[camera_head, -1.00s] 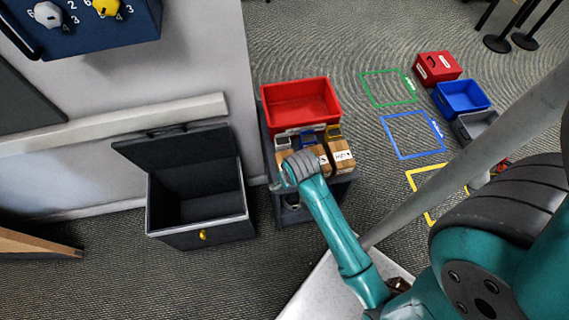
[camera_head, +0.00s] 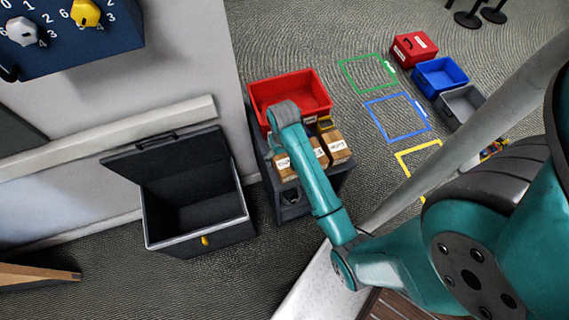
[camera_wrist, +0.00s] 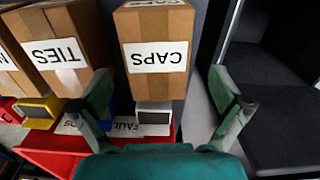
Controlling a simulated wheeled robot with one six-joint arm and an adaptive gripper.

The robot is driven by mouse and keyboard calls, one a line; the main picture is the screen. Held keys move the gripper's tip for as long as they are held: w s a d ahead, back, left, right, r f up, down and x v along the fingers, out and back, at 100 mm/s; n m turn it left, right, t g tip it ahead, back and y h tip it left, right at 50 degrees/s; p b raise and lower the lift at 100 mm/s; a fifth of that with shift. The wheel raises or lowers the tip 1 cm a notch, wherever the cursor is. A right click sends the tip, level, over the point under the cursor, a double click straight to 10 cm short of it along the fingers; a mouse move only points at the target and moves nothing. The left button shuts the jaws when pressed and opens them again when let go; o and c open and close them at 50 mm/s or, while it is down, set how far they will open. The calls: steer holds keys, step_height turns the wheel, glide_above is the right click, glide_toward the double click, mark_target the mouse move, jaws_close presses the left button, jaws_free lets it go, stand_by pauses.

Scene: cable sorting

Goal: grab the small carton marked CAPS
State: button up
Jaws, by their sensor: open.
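The CAPS carton (camera_wrist: 157,57) is a small brown box with a white label, upside down in the wrist view. It stands ahead of and between the spread fingers of my gripper (camera_wrist: 162,88), which is open and empty. A gap shows on both sides of the carton.
The TIES carton (camera_wrist: 62,49) stands close to its left in the wrist view. A red tray (camera_head: 262,87) is behind the cartons. An open black chest (camera_head: 247,209) stands left of the cart (camera_head: 292,211). Small devices (camera_wrist: 153,118) lie near my fingers.

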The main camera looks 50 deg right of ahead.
mark_target(285, 161)
steer(key=shift+s+d+f, duration=0.1)
steer(key=shift+s+f, duration=0.05)
steer(key=shift+f, duration=2.5)
steer(key=c, duration=1.3)
